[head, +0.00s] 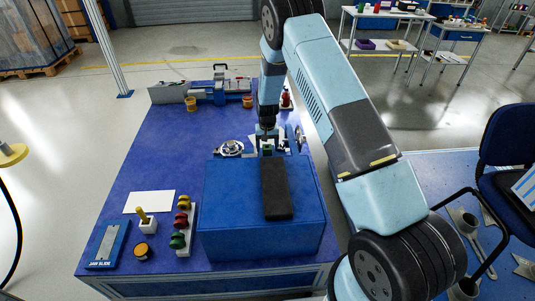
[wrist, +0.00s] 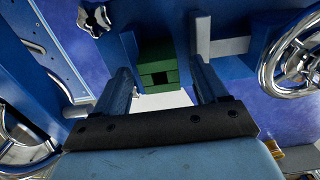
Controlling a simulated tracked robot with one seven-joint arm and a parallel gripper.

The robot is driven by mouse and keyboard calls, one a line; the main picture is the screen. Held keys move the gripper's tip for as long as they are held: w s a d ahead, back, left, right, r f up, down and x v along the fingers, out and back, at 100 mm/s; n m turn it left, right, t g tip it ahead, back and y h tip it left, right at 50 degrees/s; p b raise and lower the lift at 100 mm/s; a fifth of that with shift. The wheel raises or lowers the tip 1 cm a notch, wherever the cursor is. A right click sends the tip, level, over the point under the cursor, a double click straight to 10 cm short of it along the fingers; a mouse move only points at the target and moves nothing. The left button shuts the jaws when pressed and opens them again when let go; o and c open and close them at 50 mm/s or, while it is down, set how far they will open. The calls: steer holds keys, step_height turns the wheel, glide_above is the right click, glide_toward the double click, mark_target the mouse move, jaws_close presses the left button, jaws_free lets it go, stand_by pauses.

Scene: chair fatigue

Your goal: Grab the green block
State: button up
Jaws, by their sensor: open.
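The green block (wrist: 156,52) shows at the top middle of the wrist view, with a dark slot across its face. It sits between a blue part on its left and a grey and blue part (wrist: 202,40) on its right, like jaws of a fixture. My gripper (wrist: 162,72) is open, one finger on each side of the block's lower end in the picture. Whether a finger touches it I cannot tell. In the head view, a small bit of the green block (head: 267,149) shows just below my gripper (head: 267,133), behind the blue box (head: 230,215).
A chrome handwheel (wrist: 292,55) is close on the right in the wrist view, and a star knob (wrist: 95,18) is at upper left. The blue table (head: 165,140) carries a black bar on the box, colored knobs (head: 181,222), white paper (head: 149,202) and a vise (head: 215,92).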

steer(key=shift+c, duration=0.3)
jaws_close()
stand_by(0.5)
